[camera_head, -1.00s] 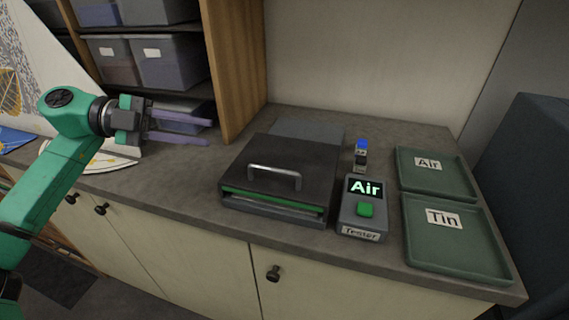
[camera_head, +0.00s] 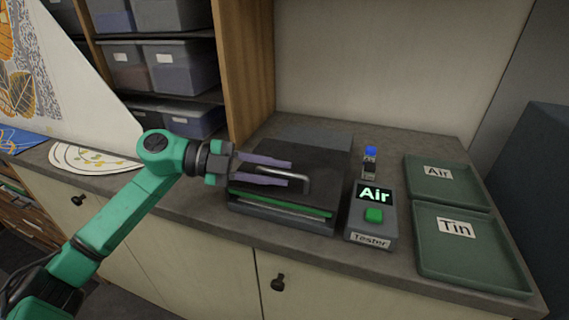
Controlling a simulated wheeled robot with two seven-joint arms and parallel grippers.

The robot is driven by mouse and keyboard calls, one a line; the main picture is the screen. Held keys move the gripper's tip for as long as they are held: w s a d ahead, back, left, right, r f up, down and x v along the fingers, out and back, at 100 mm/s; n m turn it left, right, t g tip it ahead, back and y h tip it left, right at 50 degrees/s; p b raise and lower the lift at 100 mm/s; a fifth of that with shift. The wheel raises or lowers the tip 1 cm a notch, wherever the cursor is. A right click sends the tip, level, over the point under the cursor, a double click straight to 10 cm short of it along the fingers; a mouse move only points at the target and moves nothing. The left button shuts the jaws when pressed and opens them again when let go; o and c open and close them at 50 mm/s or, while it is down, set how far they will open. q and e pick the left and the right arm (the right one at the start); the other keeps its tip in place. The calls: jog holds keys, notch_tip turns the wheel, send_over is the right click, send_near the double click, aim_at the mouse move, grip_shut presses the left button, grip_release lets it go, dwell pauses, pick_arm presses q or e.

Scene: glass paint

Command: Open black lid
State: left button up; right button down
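The black lid (camera_head: 325,165) lies shut on a grey box with a green strip along its front, on the counter. The right gripper is not in view.
A tester (camera_head: 372,217) reading "Air" stands right of the box, with a small blue-capped bottle (camera_head: 370,162) behind it. Green trays marked Air (camera_head: 473,190) and Tin (camera_head: 490,262) lie at the right. A wooden shelf side (camera_head: 250,70) rises behind left. The counter's front edge is close.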

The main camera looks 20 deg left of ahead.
pick_arm(q)
jog(key=shift+x, duration=1.05)
jog(key=shift+c, duration=0.4)
grip_shut()
